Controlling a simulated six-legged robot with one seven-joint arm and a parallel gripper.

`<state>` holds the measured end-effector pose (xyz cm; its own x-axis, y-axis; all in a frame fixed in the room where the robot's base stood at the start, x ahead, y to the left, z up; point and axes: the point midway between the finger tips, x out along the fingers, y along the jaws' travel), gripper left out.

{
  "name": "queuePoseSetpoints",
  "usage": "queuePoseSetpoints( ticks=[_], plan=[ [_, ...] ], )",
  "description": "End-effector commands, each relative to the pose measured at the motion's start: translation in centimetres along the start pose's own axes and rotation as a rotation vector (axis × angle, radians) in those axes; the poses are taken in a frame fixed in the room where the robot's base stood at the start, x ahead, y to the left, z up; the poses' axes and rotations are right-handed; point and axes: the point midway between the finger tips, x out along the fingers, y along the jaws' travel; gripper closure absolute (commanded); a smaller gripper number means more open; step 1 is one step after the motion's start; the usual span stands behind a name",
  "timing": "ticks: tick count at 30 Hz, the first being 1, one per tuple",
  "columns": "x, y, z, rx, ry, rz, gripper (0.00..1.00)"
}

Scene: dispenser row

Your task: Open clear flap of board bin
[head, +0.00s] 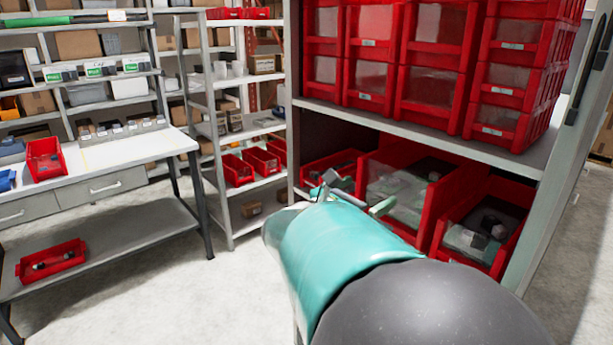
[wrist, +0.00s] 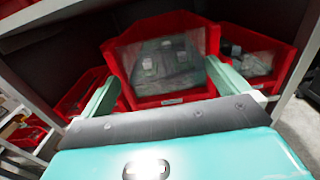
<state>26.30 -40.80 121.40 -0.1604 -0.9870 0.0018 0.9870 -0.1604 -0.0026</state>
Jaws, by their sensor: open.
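The board bin (head: 428,213) is the large red middle bin on the lower shelf, with green boards inside. Its clear flap (head: 405,187) covers the opening and looks closed. The wrist view shows the bin (wrist: 120,65) straight ahead, with the boards seen through the clear flap (wrist: 160,62). My gripper (head: 355,195) is open and empty in front of this bin. In the wrist view its two teal fingers (wrist: 161,72) stand apart, one toward each side of the bin. Whether a fingertip touches the bin or flap, I cannot tell.
Smaller red bins stand left (wrist: 82,92) and right (wrist: 258,62) of it. A grey shelf board (head: 440,133) lies close above, carrying red drawers (head: 435,60). An upright panel (head: 550,195) bounds the right side.

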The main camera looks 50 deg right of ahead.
Motion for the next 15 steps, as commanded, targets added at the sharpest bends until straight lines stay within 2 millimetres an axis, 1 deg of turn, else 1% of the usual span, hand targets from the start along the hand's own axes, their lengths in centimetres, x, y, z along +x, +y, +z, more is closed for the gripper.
queuePoseSetpoints(
  ticks=[1,9,12,15],
  plan=[
    [1.1,-0.1,-0.1,-0.001,0.002,-0.004,0.00],
    [6.2,0.0,-0.1,0.000,0.001,0.000,0.00],
    [7.5,0.1,-0.1,0.001,0.002,0.001,0.00],
    [8.3,0.1,-0.1,0.001,0.001,0.003,0.00]
  ],
)
